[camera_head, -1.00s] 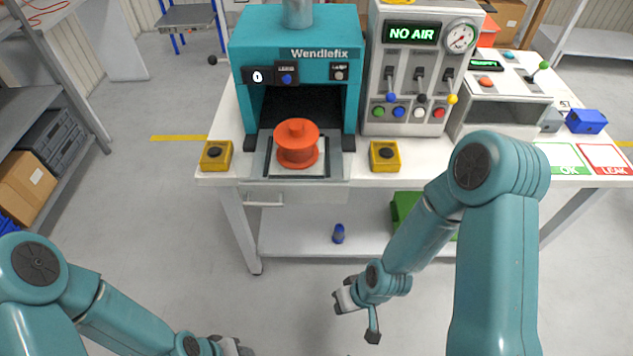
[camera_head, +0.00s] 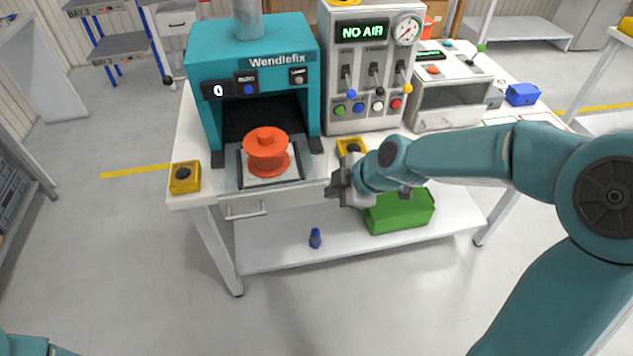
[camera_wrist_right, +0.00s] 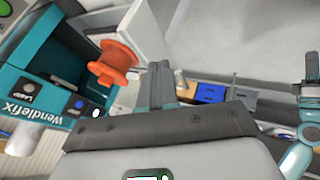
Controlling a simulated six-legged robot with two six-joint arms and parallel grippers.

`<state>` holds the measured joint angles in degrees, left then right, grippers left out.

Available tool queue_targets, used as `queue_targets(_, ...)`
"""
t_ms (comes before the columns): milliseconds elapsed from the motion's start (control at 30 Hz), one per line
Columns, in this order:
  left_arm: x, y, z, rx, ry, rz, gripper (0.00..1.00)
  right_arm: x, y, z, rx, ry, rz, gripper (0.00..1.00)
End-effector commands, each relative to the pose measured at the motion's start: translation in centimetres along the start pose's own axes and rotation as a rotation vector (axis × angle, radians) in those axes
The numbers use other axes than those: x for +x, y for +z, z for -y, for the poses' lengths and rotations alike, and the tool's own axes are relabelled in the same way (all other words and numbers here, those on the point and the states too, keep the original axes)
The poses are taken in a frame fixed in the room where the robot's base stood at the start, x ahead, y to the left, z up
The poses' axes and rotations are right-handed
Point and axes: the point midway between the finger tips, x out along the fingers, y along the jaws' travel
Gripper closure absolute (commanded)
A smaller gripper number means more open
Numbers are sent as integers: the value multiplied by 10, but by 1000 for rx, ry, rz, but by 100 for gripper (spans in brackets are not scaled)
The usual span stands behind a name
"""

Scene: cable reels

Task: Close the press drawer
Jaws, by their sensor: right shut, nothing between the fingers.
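The press drawer (camera_head: 290,195) is a pale drawer with a bar handle (camera_head: 245,211) on its front. It projects from the table edge below the teal press (camera_head: 255,65). An orange reel (camera_head: 266,153) stands on the grey plate on top, in front of the press opening; it also shows in the right wrist view (camera_wrist_right: 112,63). My right gripper (camera_head: 338,188) is shut and empty at the right end of the drawer front; I cannot tell if it touches. Its fingers (camera_wrist_right: 168,82) show in the wrist view. A second gripper, my left (camera_wrist_right: 310,65), shows at that view's right edge, jaws unclear.
A yellow button box (camera_head: 185,177) stands left of the drawer and another (camera_head: 350,147) right of it, partly behind my right gripper. A green bin (camera_head: 400,212) and a small blue bottle (camera_head: 315,238) are on the lower shelf. The floor in front is clear.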

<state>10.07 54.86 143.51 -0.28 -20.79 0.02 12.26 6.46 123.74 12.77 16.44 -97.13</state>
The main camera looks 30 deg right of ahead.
Motion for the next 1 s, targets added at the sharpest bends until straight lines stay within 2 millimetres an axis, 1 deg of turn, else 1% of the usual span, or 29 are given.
queue_targets(33, 0, 0, 0, 0, 0, 0, 57, 13, 0, 1, 1, -6, 0, 100)
queue_targets(233, 2, 0, 1, 0, 0, 0, 57, 55, 0, 2, 1, -4, 0, 100)
queue_targets(300, -9, 0, -3, 0, 0, 0, 57, 56, -3, -13, 1, 0, 1, 100)
queue_targets(400, -14, 0, -5, 0, 0, 0, 57, 63, -3, -24, 1, 0, 0, 100)
queue_targets(500, -17, 0, -6, 0, 0, 0, 57, 68, -3, -30, 1, 0, 0, 100)
queue_targets(600, -18, 0, -6, 0, 0, 0, 57, 70, -3, -34, 1, 1, 0, 100)
queue_targets(1000, -17, 0, -6, 0, 0, 0, 57, 72, -3, -34, 0, 1, 0, 100)
